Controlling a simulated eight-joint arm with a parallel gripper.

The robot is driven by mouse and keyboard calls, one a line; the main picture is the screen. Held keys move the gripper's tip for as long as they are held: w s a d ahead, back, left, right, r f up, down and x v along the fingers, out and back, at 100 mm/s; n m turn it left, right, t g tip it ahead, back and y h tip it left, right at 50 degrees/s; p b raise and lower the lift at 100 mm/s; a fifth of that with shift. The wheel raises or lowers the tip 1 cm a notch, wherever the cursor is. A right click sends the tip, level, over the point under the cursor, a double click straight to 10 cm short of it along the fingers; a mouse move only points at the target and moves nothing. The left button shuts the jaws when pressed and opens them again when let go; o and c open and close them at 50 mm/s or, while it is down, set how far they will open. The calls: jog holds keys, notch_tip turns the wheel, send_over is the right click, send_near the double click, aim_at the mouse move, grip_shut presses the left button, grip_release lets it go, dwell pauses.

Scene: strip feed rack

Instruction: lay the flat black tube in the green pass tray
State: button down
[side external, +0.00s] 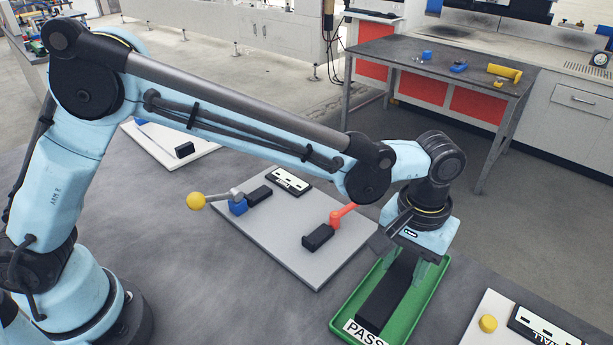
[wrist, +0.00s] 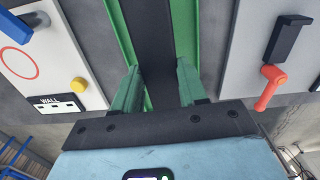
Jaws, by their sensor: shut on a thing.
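The flat black tube (side external: 383,302) lies lengthwise along the green pass tray (side external: 429,304), within its outline as seen from the side; I cannot tell whether it rests fully on the floor of the tray. The tray carries a white label reading PASS at its near end. My gripper (side external: 414,272) points down over the far part of the tray, shut on the tube. In the wrist view the tube (wrist: 150,35) runs between the two greenish fingers of my gripper (wrist: 158,78), with green tray edges (wrist: 122,30) on both sides. The fingers hide part of the tube.
A pale board (side external: 290,238) left of the tray holds a red-handled clamp (side external: 342,214), black blocks and a blue block with a yellow knob (side external: 196,201). Another pale board at lower right carries a yellow button (side external: 488,323) and a WALL label (side external: 545,330). Grey tabletop (side external: 200,290) is clear at front left.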

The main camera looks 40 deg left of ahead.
aim_at(403, 267)
jog(key=shift+w+a+f, duration=0.1)
jog(key=shift+w+f, duration=0.05)
jog(key=shift+f, duration=1.95)
jog(key=shift+f, duration=0.15)
jog(key=c, duration=0.6)
grip_release()
